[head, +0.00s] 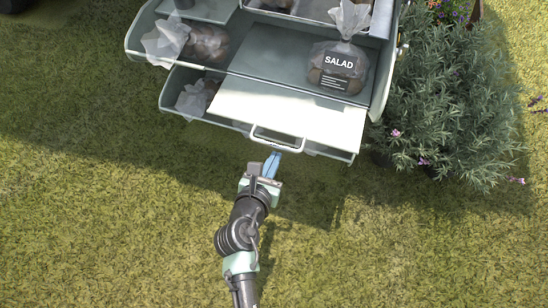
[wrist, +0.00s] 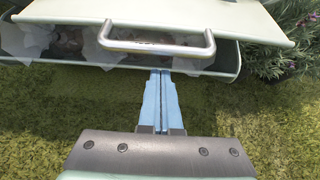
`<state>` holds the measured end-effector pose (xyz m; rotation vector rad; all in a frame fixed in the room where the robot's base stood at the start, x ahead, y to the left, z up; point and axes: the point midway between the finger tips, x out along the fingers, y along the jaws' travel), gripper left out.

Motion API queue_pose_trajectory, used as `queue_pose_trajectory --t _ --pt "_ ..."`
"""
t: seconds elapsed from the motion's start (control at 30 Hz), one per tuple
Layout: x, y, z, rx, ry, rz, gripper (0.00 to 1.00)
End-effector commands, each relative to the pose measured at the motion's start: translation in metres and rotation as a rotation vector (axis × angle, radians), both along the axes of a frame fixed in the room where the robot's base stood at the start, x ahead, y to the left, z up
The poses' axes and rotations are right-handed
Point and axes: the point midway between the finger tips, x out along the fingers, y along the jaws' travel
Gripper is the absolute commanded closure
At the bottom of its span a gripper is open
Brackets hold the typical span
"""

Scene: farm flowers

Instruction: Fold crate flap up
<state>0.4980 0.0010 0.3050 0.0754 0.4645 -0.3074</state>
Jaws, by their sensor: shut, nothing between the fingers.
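The crate flap (head: 290,112) is a pale, flat panel at the front of the grey-green crate (head: 140,36). It lies about level over the crate's lower tray and has a metal bar handle (head: 277,141) at its front edge. In the wrist view the flap (wrist: 190,18) is at the top, with the handle (wrist: 157,46) in front of it. My gripper (head: 272,163) has blue fingers shut together and empty. The fingertips (wrist: 160,76) point at the crate just below the handle in the picture. I cannot tell whether they touch the handle or tray.
Bagged produce, one bag labelled SALAD (head: 340,62), sits in the crate. The lower tray (head: 172,98) holds more wrapped items under the flap. A leafy bush (head: 450,110) stands close on the right. Grass (head: 100,220) in front and to the left is clear.

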Motion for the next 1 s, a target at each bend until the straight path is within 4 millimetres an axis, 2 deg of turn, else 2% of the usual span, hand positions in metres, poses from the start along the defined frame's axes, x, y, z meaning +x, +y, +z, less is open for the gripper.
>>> queue_pose_trajectory --t 0.2,0.67,1.0 --pt "0.002 -0.001 0.016 0.0 0.0 -0.001 1.0" --pt "0.001 -0.001 0.019 0.0 0.003 -0.001 1.0" --pt "0.001 0.0 0.03 0.012 0.04 0.0 1.0"
